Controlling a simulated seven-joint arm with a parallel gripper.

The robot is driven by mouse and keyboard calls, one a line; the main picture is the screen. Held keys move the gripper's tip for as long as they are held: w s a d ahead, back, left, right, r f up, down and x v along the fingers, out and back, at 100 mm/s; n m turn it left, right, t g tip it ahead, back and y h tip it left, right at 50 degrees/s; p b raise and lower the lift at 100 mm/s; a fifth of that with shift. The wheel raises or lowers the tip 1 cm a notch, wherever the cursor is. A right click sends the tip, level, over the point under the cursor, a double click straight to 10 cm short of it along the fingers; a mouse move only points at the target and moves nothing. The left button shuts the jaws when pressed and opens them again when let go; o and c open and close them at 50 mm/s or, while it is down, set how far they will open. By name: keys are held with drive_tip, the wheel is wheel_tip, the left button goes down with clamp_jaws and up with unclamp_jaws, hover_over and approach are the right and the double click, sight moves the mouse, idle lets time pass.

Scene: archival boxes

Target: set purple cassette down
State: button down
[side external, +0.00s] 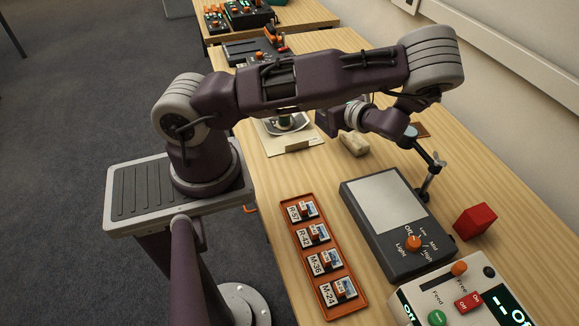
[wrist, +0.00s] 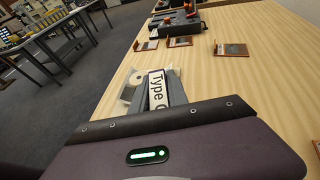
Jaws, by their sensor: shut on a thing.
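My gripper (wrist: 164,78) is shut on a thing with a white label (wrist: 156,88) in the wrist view. The label reads "Type" and a cut-off letter. I see no purple on this thing, so I cannot confirm from colour that it is the purple cassette. In the side external view my gripper (side external: 328,121) is low over the far part of the table, partly behind my arm, and its grip is hidden there. A grey dish (side external: 288,123) on a cream sheet (side external: 292,146) is to its left. I cannot tell whether the held thing touches anything.
An orange tray (side external: 325,267) with several labelled pieces lies nearer on the wooden table. A grey light panel (side external: 388,205), a red block (side external: 475,221) and a control box (side external: 465,302) stand to its right. A beige lump (side external: 354,144) lies near my gripper. Dark equipment (wrist: 175,25) stands beyond.

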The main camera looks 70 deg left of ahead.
drive_tip(key=s+d+r+m+t, duration=0.1)
drive_tip(key=s+d+r+t, duration=0.1)
drive_tip(key=s+d, duration=0.35)
drive_tip(key=s+d+r+m+t, duration=0.1)
drive_tip(key=s+d+r+m, duration=0.1)
drive_tip(key=s, duration=0.6)
wheel_tip(320, 180, down, 9)
drive_tip(key=shift+a+f, duration=0.1)
drive_tip(key=c, duration=1.3)
unclamp_jaws()
